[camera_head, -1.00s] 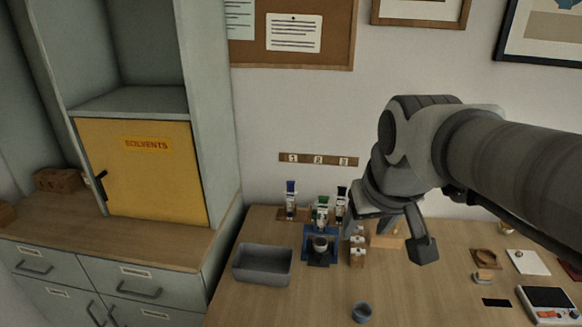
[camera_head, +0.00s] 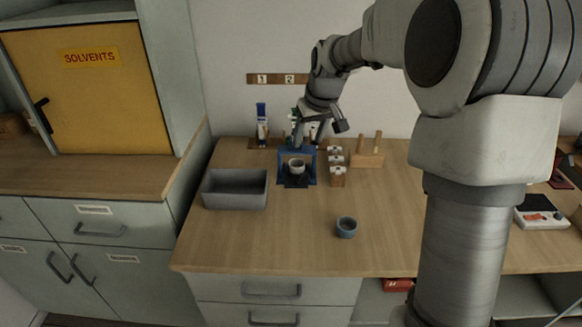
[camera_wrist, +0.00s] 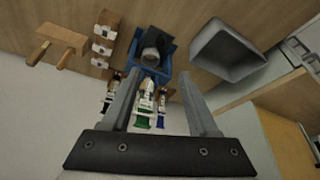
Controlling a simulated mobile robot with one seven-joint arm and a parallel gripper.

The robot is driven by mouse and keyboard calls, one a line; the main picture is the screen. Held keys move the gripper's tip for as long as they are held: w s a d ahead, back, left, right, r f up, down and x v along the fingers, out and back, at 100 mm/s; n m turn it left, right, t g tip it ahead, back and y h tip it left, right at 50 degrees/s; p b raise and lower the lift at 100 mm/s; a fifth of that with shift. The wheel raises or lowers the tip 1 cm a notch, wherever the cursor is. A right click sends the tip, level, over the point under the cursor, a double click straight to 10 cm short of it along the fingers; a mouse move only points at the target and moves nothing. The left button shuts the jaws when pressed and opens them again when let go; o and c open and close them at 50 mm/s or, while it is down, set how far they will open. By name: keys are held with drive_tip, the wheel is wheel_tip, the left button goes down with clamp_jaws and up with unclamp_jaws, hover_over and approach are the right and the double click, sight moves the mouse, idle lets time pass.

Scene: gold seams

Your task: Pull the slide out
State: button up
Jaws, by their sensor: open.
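A blue stand (camera_head: 310,170) stands on the bench below my gripper. A black plate (camera_head: 295,182) sticks out at its front, perhaps the slide; I cannot tell for sure. A small grey cup (camera_head: 297,165) sits in the stand above the plate. My gripper (camera_head: 308,138) is open and points down behind and above the stand. In the wrist view the open fingers (camera_wrist: 160,78) lie either side of tubes with green and blue ends (camera_wrist: 145,108). There the blue stand (camera_wrist: 164,74) and the dark cup (camera_wrist: 151,56) show just beyond the fingertips.
A grey bin (camera_head: 235,202) stands left of the stand. A loose grey cup (camera_head: 346,228) sits in front. The bench front is mostly clear.

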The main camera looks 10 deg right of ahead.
sight(296, 176)
drive_tip(key=b+x, duration=0.2)
drive_tip(key=x, duration=1.5)
drive_tip(key=shift+w+a+f+b, duration=0.1)
drive_tip(key=shift+w+f+b, duration=0.05)
drive_tip(key=shift+f+b, duration=0.15)
drive_tip(key=shift+c, duration=0.3)
drive_tip(key=shift+r, duration=0.1)
clamp_jaws()
